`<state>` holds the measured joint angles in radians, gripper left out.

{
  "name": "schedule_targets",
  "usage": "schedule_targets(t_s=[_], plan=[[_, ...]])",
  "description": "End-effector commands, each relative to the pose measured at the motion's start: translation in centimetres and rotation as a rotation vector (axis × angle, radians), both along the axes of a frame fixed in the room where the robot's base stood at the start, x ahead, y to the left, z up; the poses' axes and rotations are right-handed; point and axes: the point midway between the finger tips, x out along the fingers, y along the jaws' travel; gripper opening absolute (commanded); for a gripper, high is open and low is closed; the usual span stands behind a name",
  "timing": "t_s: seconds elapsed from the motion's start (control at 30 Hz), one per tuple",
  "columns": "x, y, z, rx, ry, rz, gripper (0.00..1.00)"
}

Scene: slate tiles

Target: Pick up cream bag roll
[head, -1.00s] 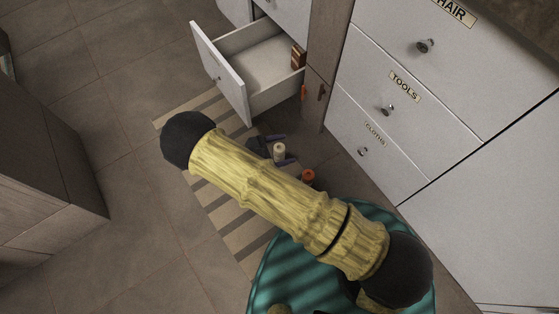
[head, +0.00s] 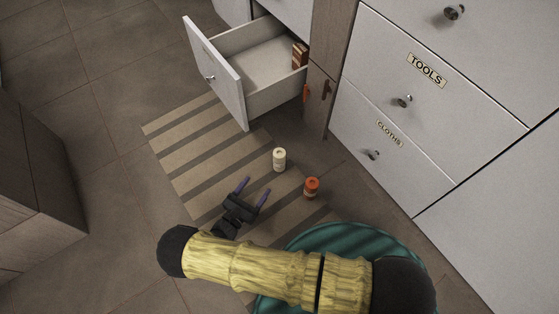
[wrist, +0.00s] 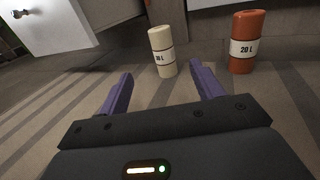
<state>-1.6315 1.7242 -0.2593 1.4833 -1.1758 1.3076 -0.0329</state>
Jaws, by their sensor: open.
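The cream bag roll (head: 279,160) stands upright on the striped mat in the head view. It also shows in the wrist view (wrist: 161,52), with a dark-lettered label around it, beyond the fingertips and a little right of the middle between them. My gripper (head: 254,190) is open and empty, with two purple fingers pointing toward the cream roll. The gripper also shows in the wrist view (wrist: 161,85). It is apart from the roll, on the near-left side of it in the head view.
An orange roll (head: 311,188) marked 20 L (wrist: 246,42) stands to the right of the cream one. An open drawer (head: 217,75) with a brown item (head: 299,56) inside lies behind. Cabinet drawers labelled TOOLS and CLOTHS (head: 390,135) stand right. The striped mat (head: 190,150) is clear on the left.

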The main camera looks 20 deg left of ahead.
Motion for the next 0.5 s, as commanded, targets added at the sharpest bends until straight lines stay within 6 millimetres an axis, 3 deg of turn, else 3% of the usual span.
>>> schedule_targets(t_s=[0.17, 0.5], plan=[[2.0, -0.7, 0.1, -0.002, -0.002, -0.003, 0.66], [7.7, -2.5, -0.1, 0.0, -0.001, -0.005, 0.66]])
